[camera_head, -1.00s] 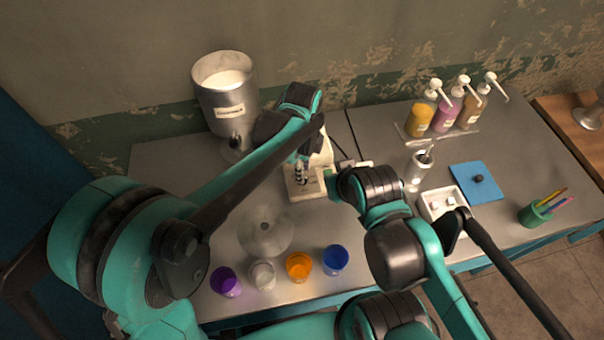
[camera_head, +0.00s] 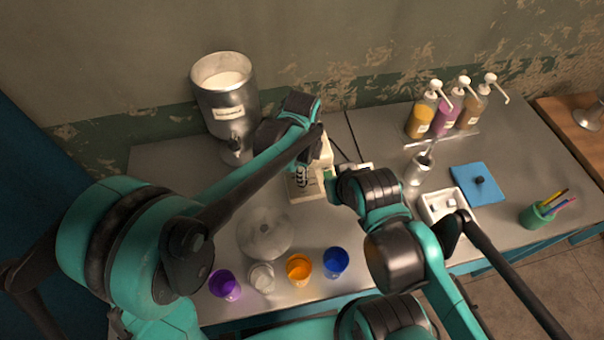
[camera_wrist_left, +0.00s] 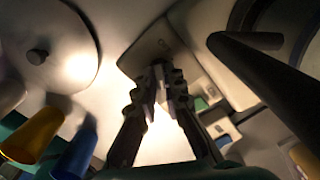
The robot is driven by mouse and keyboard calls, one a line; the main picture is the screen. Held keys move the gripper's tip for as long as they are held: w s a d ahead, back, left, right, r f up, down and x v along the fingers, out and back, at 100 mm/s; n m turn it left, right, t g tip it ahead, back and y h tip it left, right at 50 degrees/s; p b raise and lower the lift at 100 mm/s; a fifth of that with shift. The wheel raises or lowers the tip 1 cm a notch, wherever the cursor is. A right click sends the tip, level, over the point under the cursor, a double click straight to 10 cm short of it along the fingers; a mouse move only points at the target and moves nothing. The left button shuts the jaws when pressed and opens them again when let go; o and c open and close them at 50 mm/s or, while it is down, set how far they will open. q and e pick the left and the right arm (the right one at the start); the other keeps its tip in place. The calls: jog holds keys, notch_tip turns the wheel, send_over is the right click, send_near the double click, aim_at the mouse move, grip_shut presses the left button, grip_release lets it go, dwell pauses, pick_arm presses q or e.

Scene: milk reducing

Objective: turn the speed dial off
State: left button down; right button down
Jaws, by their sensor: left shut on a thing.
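The cream-coloured mixing machine (camera_head: 306,191) stands near the middle of the counter, mostly covered by my arms in the head view. My left gripper (camera_head: 302,174) reaches down at its front. In the left wrist view the two ridged fingers (camera_wrist_left: 167,82) are closed together against a small thing at the machine's pale body (camera_wrist_left: 158,42). The thing between the fingertips appears to be the speed dial; it is almost fully hidden, so its setting cannot be read. My right arm's wrist is close to the machine's right side, and it hides its own fingers.
A steel milk dispenser (camera_head: 225,100) stands behind left. A round metal lid (camera_head: 265,234) and several coloured cups, including an orange one (camera_head: 299,268), are in front. A metal cup (camera_head: 418,170), a white tray (camera_head: 432,207) and pump bottles (camera_head: 447,115) are to the right.

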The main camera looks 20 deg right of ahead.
pick_arm(q)
jog(key=n+p, duration=0.1)
jog(key=n, duration=0.4)
jog(key=shift+n, duration=0.4)
jog(key=n+p, duration=0.1)
jog(key=n, duration=1)
jog(key=shift+n+p, duration=0.35)
jog(key=shift+n, duration=0.05)
jog(key=n, duration=0.5)
jog(key=shift+n, duration=0.7)
jog(key=c, duration=1.6)
grip_release()
